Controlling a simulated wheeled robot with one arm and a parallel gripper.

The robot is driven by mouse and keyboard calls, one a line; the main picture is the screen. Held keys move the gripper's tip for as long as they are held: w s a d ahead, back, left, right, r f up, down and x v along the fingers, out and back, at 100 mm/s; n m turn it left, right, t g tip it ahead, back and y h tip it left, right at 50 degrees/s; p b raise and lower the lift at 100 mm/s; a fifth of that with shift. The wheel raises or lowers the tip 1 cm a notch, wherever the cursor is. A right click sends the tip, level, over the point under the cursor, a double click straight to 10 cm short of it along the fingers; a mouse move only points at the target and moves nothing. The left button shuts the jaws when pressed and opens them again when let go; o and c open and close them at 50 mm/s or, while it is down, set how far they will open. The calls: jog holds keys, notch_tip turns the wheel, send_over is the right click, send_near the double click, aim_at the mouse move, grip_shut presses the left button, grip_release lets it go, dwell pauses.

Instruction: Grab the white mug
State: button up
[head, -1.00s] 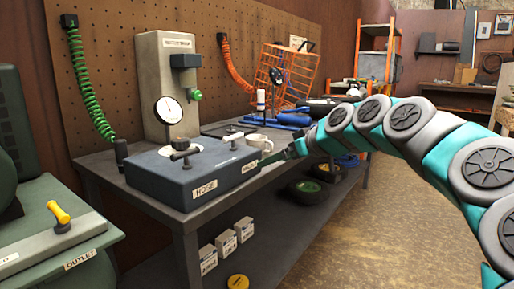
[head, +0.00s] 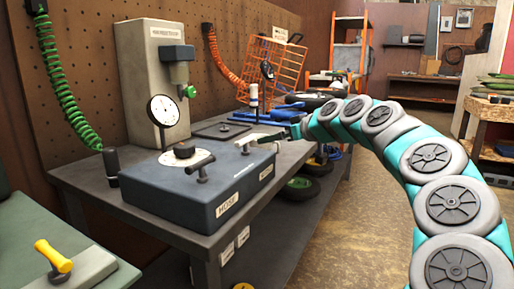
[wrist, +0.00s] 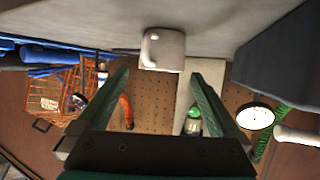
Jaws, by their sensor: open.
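The white mug (wrist: 163,50) shows in the wrist view, which looks upside down, resting on the workbench (wrist: 90,15). It lies just beyond and between the fingertips of my gripper (wrist: 160,78); the fingers are spread apart with nothing between them. In the head view my gripper (head: 265,137) reaches low over the bench beside the dark HOSE box (head: 205,190). I cannot make out the mug clearly there; the gripper and the box's fittings seem to cover it.
The HOSE box also shows close by in the wrist view (wrist: 285,60). A gauge stand (head: 150,85) and an orange wire rack (head: 275,68) stand behind. A green bench (head: 45,240) is at lower left. Open floor (head: 340,230) lies to the right.

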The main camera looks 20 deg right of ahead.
aim_at(265, 147)
jog(key=p+x, duration=0.1)
jog(key=x, duration=0.5)
jog(key=shift+w+a, duration=0.2)
jog(key=shift+a, duration=0.05)
jog(key=shift+r, duration=0.1)
jog(key=shift+c, duration=0.2)
jog(key=c, duration=1.1)
